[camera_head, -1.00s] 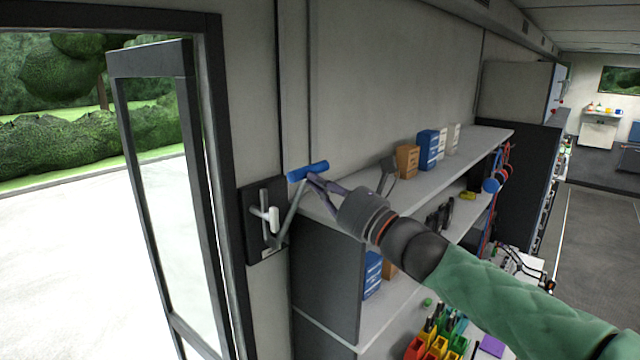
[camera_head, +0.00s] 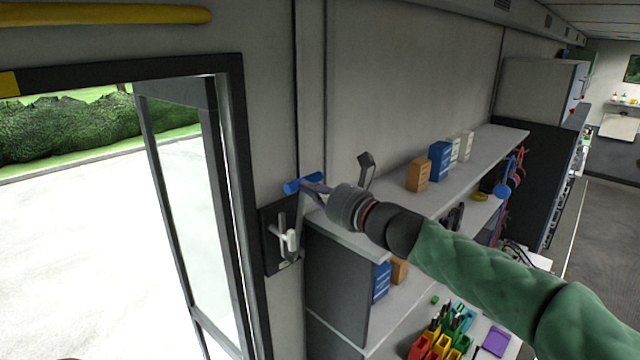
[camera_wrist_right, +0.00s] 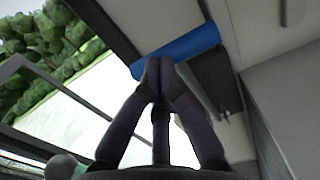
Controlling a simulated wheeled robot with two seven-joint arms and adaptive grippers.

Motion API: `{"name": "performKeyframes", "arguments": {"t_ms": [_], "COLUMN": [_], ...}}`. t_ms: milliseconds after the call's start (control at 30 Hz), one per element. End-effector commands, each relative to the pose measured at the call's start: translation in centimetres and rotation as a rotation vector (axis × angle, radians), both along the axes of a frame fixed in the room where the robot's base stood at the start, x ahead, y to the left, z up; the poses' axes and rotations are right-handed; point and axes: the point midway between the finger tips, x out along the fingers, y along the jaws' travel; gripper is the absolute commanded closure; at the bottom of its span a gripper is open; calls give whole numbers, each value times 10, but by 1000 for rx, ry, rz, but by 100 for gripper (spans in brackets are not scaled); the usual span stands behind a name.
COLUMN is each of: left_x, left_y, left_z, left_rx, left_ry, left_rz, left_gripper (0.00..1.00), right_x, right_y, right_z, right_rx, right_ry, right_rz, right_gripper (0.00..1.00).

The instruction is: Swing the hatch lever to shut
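The hatch lever has a blue crossbar handle (camera_head: 305,184) on a thin grey arm. It is mounted at a black wall plate (camera_head: 270,245) with a white catch (camera_head: 291,241), right of the open glazed hatch door (camera_head: 185,190). The lever arm stands nearly upright, with the handle at its top. My right gripper (camera_head: 310,187) reaches in from the right and its fingertips are at the handle. In the wrist view the fingertips (camera_wrist_right: 160,63) come together over the middle of the blue handle (camera_wrist_right: 196,44). Whether they pinch it or only press it is unclear. My left gripper is out of view.
A shelf unit (camera_head: 335,280) stands just right of the plate, under my right arm. Its top shelf holds orange (camera_head: 418,175) and blue (camera_head: 440,160) boxes and a dark upright bracket (camera_head: 366,168). A yellow rail (camera_head: 100,14) runs above the doorway.

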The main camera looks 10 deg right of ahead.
Motion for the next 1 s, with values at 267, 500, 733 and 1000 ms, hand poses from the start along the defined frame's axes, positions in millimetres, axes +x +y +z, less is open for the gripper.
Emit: {"name": "performKeyframes", "arguments": {"t_ms": [267, 500, 733, 1000], "left_x": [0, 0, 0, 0], "left_y": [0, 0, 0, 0], "left_z": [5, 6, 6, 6], "left_rx": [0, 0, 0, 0], "left_ry": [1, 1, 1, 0], "left_rz": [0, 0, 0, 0], "left_gripper": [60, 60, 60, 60], "right_x": [18, 32, 36, 36], "right_y": [13, 22, 25, 24], "right_z": [5, 9, 10, 11], "right_rx": [1, 1, 1, 2], "right_ry": [1, -1, -2, -3], "right_rz": [3, 2, 1, 1], "right_gripper": [100, 100, 100, 100]}}
